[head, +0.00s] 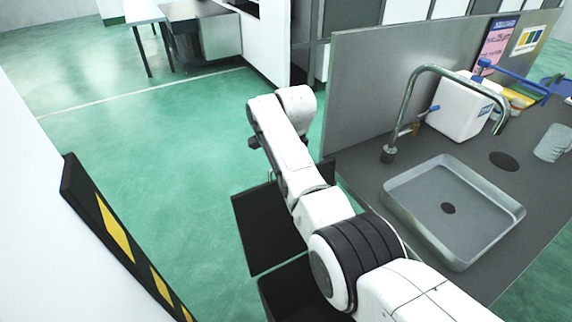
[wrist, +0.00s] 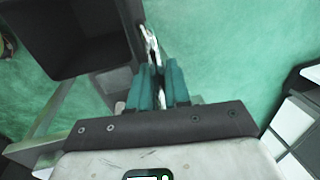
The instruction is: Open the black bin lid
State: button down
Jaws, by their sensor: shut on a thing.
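The black bin (head: 283,290) stands on the floor beside the counter, partly hidden by my arm in the head view. A flat black panel, which looks like its lid (head: 262,228), shows just beyond it; its exact angle is hard to tell. In the wrist view a black, hollow-looking part of the bin or lid (wrist: 80,40) fills the upper left. My gripper (wrist: 155,72) has teal fingers, shut on a thin shiny metal handle (wrist: 150,42) at the edge of that black part. The gripper itself is hidden behind my arm in the head view.
A grey counter with a sink (head: 450,205), faucet (head: 410,100) and white canister (head: 460,108) stands at the right. A white block with a black-and-yellow striped edge (head: 118,230) is at the left. Green floor (head: 160,150) is free between them.

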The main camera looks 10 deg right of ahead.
jog(key=shift+w, duration=0.2)
jog(key=c, duration=1.3)
grip_release()
jog(key=shift+o, duration=0.2)
notch_tip(320, 180, up, 11)
jog(key=s+b, duration=0.1)
jog(key=s, duration=0.1)
jog(key=shift+d+f, duration=0.2)
jog(key=shift+d, duration=0.1)
